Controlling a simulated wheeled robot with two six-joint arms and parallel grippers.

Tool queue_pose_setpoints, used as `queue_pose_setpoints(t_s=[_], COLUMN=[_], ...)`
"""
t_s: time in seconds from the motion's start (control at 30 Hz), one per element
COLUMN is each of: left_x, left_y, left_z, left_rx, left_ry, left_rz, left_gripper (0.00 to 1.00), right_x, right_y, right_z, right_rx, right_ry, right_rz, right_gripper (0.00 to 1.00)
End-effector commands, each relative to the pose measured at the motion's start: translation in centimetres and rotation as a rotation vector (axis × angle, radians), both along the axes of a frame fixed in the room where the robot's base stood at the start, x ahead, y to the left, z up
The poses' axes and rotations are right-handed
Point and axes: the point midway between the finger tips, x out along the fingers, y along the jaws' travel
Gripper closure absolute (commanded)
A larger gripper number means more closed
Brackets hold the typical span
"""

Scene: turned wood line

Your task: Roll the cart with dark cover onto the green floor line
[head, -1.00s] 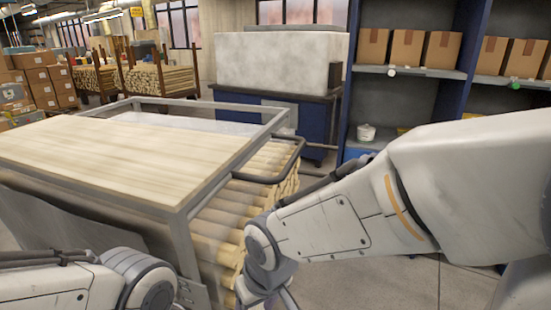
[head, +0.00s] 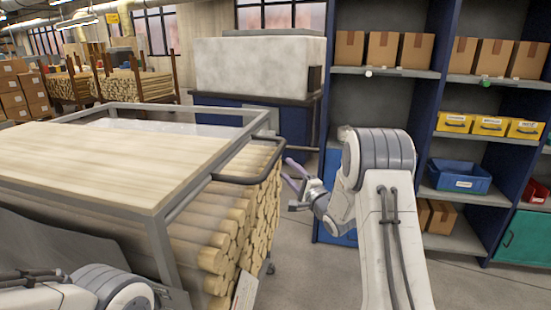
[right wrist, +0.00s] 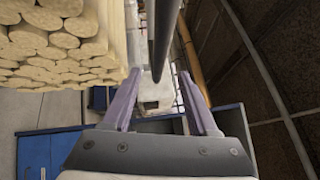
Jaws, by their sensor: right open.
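A metal-framed cart (head: 158,232) fills the left half of the head view, loaded with round wood rods (head: 235,215) under a pale wooden top. A dark grey cover (head: 55,245) hangs at its near side. Its dark push handle (head: 232,179) sticks out on the right. My right gripper (head: 288,173) is open and empty, just right of the handle and seemingly apart from it. In the right wrist view, a dark bar (right wrist: 165,40) appears between the open purple fingers (right wrist: 157,80); its depth is unclear. My left gripper is out of view. No green floor line shows.
A blue shelf unit (head: 440,75) with boxes and bins stands at the right. A blue bench with a large pale block (head: 258,68) stands behind the cart. Racks of rods (head: 140,86) are at the back left. Bare grey floor (head: 315,275) lies right of the cart.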

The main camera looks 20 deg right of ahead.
Motion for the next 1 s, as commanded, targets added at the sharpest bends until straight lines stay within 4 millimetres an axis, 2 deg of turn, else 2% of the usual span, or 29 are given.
queue_pose_setpoints(t_s=[0.3, 0.5, 0.7, 0.93, 1.0], left_x=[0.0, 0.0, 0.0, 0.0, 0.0], left_y=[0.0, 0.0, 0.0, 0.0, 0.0], left_z=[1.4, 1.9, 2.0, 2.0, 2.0], left_rx=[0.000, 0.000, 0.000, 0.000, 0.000], left_ry=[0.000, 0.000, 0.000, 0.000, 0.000], left_rz=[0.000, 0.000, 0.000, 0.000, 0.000], left_gripper=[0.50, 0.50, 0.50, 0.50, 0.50], right_x=[5.7, 8.2, 9.1, 9.2, 9.1], right_y=[1.2, 1.7, 1.8, 1.8, 1.7], right_z=[1.0, 1.3, 1.3, 1.3, 1.3], right_rx=[-0.002, -0.003, -0.002, -0.002, -0.002], right_ry=[-0.001, 0.001, 0.002, 0.002, 0.002], right_rz=[0.001, 0.000, -0.002, -0.002, -0.002], right_gripper=[0.41, 0.41, 0.41, 0.41, 0.67])
